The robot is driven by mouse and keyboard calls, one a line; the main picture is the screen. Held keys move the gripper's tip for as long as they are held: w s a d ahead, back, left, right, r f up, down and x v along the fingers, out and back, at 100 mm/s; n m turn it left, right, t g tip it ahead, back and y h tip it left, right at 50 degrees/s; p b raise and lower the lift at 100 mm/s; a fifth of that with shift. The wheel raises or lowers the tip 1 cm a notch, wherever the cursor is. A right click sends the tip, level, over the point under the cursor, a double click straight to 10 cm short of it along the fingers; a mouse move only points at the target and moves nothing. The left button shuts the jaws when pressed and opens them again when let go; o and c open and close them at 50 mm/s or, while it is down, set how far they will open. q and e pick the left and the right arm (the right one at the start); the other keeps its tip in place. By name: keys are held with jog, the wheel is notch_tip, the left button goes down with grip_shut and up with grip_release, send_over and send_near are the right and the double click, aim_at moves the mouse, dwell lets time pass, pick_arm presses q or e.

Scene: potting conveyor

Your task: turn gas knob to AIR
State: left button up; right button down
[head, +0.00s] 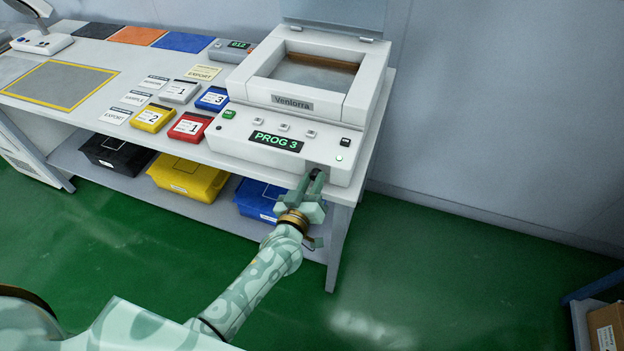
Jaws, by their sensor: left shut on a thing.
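The gas knob (316,174) is a small dark knob low on the front right of the white Ventorra machine (225,136). My left gripper (315,179) is at the machine's front and is shut on the knob. The fingers cover most of the knob, so its pointer and any AIR marking cannot be read. The machine's display (277,141) reads PROG 3. My right gripper is not in view.
The machine stands at the right end of a white bench (345,190). Several labelled cartridges, including a red one (190,127), lie to its left. Black, yellow (187,182) and blue bins sit on the shelf below. Green floor is clear to the right, with a cardboard box (606,328) at the lower right.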

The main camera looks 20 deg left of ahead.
pick_arm(q)
jog(key=n, duration=0.2)
jog(key=shift+n+p, duration=0.3)
jog(key=shift+n, duration=0.1)
jog(key=n, duration=0.3)
jog(key=shift+a+n, duration=0.1)
jog(key=shift+n, duration=0.2)
jog(key=n, duration=0.6)
jog(key=shift+f, duration=0.1)
jog(key=shift+n, duration=0.3)
jog(key=o, duration=1)
jog(key=s+p, duration=0.1)
jog(key=s, duration=1.5)
jog(key=shift+s+a+p, duration=0.2)
jog(key=shift+a+p, duration=0.1)
jog(key=shift+p, duration=0.1)
